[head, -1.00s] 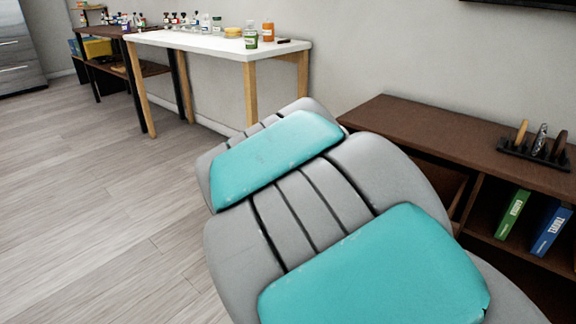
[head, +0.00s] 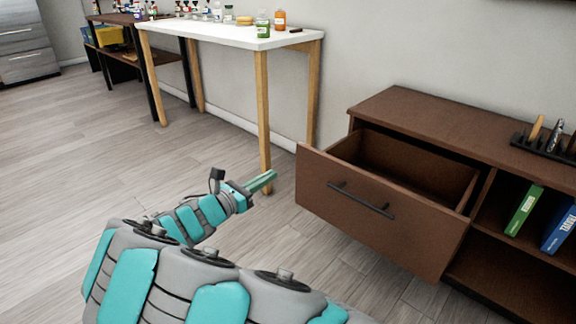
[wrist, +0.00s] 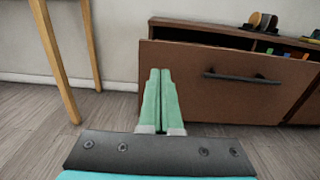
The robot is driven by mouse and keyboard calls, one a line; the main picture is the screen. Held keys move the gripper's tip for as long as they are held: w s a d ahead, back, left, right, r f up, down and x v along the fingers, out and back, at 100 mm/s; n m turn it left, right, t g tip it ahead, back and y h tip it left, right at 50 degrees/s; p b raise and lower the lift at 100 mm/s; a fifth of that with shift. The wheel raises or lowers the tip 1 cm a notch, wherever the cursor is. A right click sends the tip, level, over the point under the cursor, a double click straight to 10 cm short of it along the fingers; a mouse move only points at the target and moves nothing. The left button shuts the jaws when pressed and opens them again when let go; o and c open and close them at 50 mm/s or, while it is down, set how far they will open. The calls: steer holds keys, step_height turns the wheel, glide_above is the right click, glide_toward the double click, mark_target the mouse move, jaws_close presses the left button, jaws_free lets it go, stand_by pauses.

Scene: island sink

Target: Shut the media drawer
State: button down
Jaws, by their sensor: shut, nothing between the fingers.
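The media drawer (head: 375,213) is a brown drawer at the left end of a low brown cabinet (head: 425,117). It is pulled well out, and its empty inside shows from above. A dark bar handle (head: 360,200) is on its front. My gripper (head: 268,181) is shut and empty, to the left of the drawer front and apart from it in the head view. In the wrist view, the green fingers (wrist: 160,80) are together and point towards the left part of the drawer front (wrist: 225,90). The gap between fingertips and front is hard to tell there.
A white table (head: 240,35) with wooden legs and several bottles stands behind my gripper. A black holder (head: 545,148) is on the cabinet top. Green (head: 523,210) and blue (head: 560,230) binders stand in the open shelf. The floor at left is clear.

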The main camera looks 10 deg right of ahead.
mark_target(309, 153)
steer(key=x, duration=1.2)
steer(key=shift+w+d+f+b, duration=0.1)
steer(key=shift+w+d+b, duration=0.1)
steer(key=shift+d+b, duration=0.15)
steer(key=shift+w+d, duration=0.25)
steer(key=shift+d, duration=0.05)
steer(key=shift+w+d, duration=0.15)
steer(key=shift+d, duration=0.05)
steer(key=p+x, duration=0.1)
steer(key=x, duration=0.8)
steer(key=p+x, duration=0.1)
steer(key=x, duration=0.8)
steer(key=p+x, duration=0.1)
steer(key=x, duration=0.9)
steer(key=shift+r, duration=0.3)
steer(key=shift+r, duration=0.15)
